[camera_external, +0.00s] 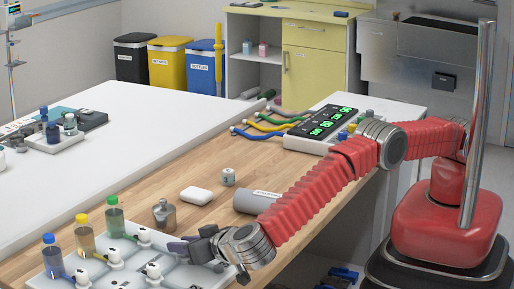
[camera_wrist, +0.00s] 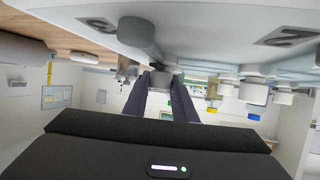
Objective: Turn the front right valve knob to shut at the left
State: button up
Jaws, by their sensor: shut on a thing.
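The pale valve panel (camera_external: 183,277) lies at the front left of the wooden worktop in the external view, with several white valve knobs on it. One bare knob (camera_external: 153,270) stands left of my gripper (camera_external: 204,243). My gripper is low over the panel's right end, and its dark fingers cover the spot they hold. In the wrist view the panel (camera_wrist: 205,28) is upside down along the top.
Blue (camera_external: 51,257), yellow (camera_external: 84,234) and green (camera_external: 115,217) capped bottles stand along the panel's back edge. A grey metal flask (camera_external: 165,215) and a grey cylinder (camera_external: 256,201) are close behind my gripper. The white table (camera_external: 130,140) beyond is mostly clear.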

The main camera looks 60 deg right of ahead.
jog(key=shift+w+r+m+h, duration=0.1)
jog(key=shift+r+m+h, duration=0.05)
jog(key=shift+m+h, duration=0.2)
dwell(0.4)
jog(key=o, duration=1)
jog(key=shift+o, duration=0.2)
jog(key=v, duration=1.3)
jog(key=shift+s+a, duration=0.15)
jog(key=shift+s, duration=0.25)
